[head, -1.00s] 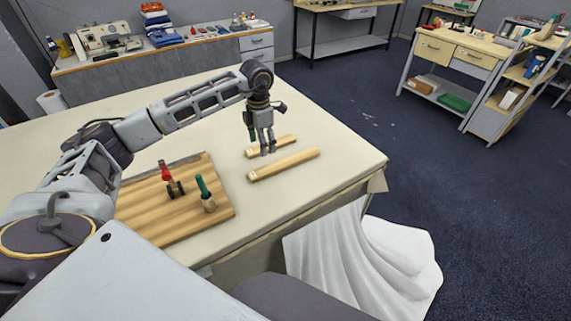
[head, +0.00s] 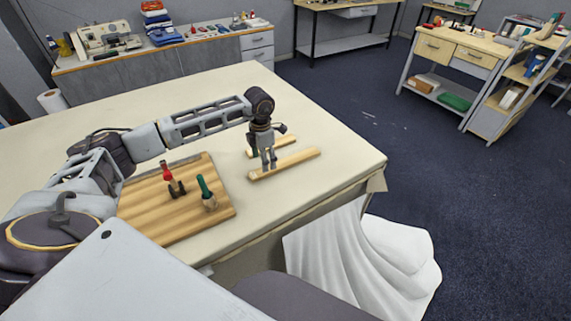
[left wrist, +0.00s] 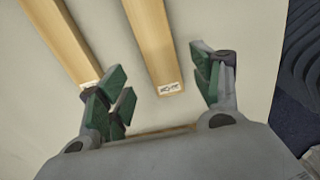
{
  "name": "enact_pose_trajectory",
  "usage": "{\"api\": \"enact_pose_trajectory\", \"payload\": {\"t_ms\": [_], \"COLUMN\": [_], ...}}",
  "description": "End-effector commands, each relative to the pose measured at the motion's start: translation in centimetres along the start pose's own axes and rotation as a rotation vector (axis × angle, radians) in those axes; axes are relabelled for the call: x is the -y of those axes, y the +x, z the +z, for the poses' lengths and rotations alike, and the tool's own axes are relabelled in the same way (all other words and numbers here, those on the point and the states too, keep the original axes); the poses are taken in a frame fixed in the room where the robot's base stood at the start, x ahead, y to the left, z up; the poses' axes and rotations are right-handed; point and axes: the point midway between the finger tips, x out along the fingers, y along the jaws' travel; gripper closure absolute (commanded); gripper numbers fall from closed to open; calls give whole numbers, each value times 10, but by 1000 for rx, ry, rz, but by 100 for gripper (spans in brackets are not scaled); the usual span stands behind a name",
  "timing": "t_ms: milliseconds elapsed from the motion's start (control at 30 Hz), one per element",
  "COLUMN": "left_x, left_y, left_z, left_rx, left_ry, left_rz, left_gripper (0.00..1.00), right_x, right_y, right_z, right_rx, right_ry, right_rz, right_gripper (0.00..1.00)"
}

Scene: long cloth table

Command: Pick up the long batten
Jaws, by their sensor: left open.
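The long batten (head: 295,162) is a pale wooden strip lying flat on the cloth table, nearer the front edge. A shorter batten (head: 286,141) lies roughly parallel behind it. My left gripper (head: 269,166) points down over the left end of the long batten. In the left wrist view, the labelled end of the long batten (left wrist: 152,45) lies between the open fingers (left wrist: 163,88), with a gap to each side. I cannot tell the exact height of the fingertips. My right gripper is out of view.
A striped wooden board (head: 150,215) with a red-handled tool (head: 168,173) and a green-handled tool (head: 205,188) lies left of the battens. The cloth table (head: 310,215) is clear right of the battens, up to its edge. White cloth (head: 365,250) hangs down in front.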

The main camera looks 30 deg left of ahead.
Motion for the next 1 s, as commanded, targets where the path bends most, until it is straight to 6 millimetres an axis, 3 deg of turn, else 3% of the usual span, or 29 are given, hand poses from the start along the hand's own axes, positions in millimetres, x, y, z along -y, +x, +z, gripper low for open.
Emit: {"api": "enact_pose_trajectory", "payload": {"t_ms": [167,600,1000], "left_x": [1,1,1], "left_y": [6,48,52], "left_z": [0,1,1], "left_rx": [-1,0,0], "left_ry": [0,0,0], "left_rz": [-2,-1,0], "left_gripper": [35,35,35], "right_x": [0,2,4], "right_y": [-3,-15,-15], "right_z": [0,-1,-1], "right_rx": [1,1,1], "right_ry": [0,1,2], "right_rz": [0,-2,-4], "right_gripper": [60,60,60]}}
